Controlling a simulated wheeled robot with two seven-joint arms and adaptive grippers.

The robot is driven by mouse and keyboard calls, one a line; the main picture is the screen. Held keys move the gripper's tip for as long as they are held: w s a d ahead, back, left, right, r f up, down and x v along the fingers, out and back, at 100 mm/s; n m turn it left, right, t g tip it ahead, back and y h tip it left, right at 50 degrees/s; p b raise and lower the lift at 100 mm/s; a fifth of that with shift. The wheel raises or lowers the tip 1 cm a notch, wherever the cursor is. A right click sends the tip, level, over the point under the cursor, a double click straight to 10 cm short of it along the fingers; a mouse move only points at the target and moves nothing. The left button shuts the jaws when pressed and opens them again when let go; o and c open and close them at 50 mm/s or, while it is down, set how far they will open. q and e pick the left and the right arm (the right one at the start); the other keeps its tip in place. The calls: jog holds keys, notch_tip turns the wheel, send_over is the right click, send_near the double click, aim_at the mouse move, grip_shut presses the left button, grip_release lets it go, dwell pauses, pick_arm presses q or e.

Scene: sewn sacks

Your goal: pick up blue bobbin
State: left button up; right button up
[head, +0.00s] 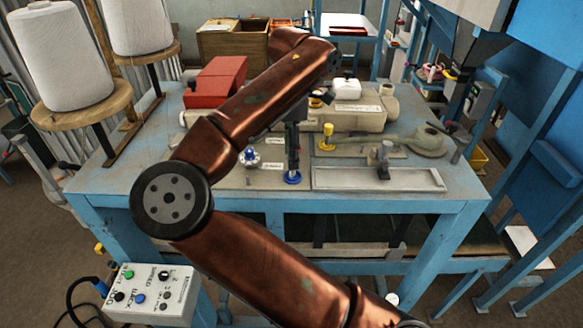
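The blue bobbin (292,178) stands upright on the blue worktable (90,182), near its front edge; its round blue base shows. A dark, narrow upright shape just above the base looks like my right gripper (292,150), reaching down from behind my copper-coloured forearm. It covers the bobbin's upper part, and I cannot tell whether its fingers touch or close on it. My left gripper is not in view.
A yellow bobbin (327,138) stands just right. A blue-and-white knob-like piece (250,158) is to the left. A shallow grey tray (340,180) lies right of the blue bobbin. A beige sewing machine (350,117) and red box (216,82) are behind. White thread cones (65,60) stand left.

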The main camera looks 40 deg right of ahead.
notch_tip(320, 180, down, 4)
jog(key=shift+d+r+p, duration=0.15)
jog(key=shift+r+p, duration=0.05)
jog(key=shift+p, duration=0.5)
jog(key=shift+f, duration=0.35)
jog(key=shift+c, duration=0.3)
grip_shut()
